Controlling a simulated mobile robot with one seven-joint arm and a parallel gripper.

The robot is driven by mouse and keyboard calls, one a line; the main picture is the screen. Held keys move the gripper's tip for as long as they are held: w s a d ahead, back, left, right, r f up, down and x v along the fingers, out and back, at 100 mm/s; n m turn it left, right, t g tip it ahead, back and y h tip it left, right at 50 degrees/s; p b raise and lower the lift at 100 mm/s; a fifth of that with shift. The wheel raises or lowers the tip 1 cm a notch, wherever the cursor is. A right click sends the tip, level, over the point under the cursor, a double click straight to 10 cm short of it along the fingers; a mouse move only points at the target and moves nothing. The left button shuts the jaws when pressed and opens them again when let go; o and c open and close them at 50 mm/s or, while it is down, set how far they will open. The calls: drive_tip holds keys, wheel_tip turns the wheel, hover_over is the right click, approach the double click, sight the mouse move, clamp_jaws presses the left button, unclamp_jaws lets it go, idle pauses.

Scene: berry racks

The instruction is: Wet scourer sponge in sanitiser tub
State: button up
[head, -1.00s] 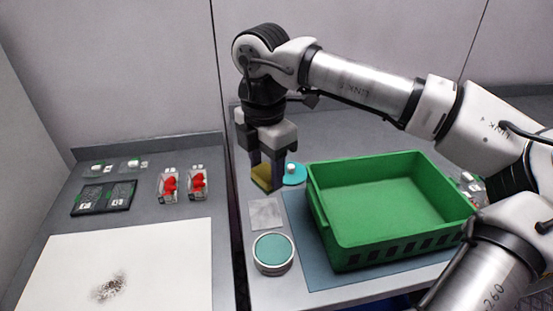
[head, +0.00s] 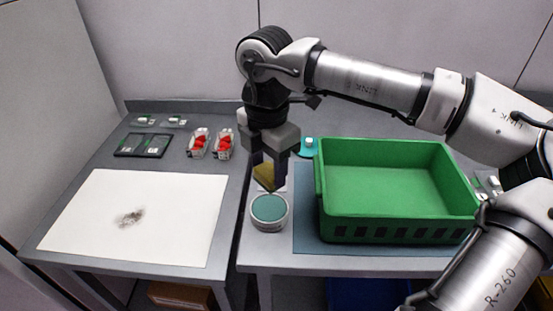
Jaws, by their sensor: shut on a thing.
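My gripper (head: 268,170) is shut on the scourer sponge (head: 265,178), which is yellow with a darker side. It holds the sponge pointing down, just behind and above the sanitiser tub in this view. The sanitiser tub (head: 269,225) is a round, pale-walled tub with teal liquid, standing near the front left of the right-hand table. The sponge's lower edge comes close to the tub's far rim in the picture. I cannot tell the height gap between them.
A green crate (head: 398,233) stands on a blue-grey mat (head: 305,238) right of the tub. On the left table, a white board (head: 180,205) bears a dark smudge (head: 131,217). Behind it are two punnets of red berries (head: 211,143) and a black tray (head: 142,145).

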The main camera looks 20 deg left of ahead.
drive_tip(key=shift+s+f, duration=0.25)
drive_tip(key=shift+f+b, duration=1.6)
drive_tip(key=shift+f, duration=1.3)
drive_tip(key=shift+f+b, duration=0.6)
drive_tip(key=shift+b, duration=0.35)
idle(0.6)
drive_tip(key=shift+r, duration=0.1)
drive_tip(key=shift+r+p, duration=1.75)
drive_tip(key=shift+r, duration=1.7)
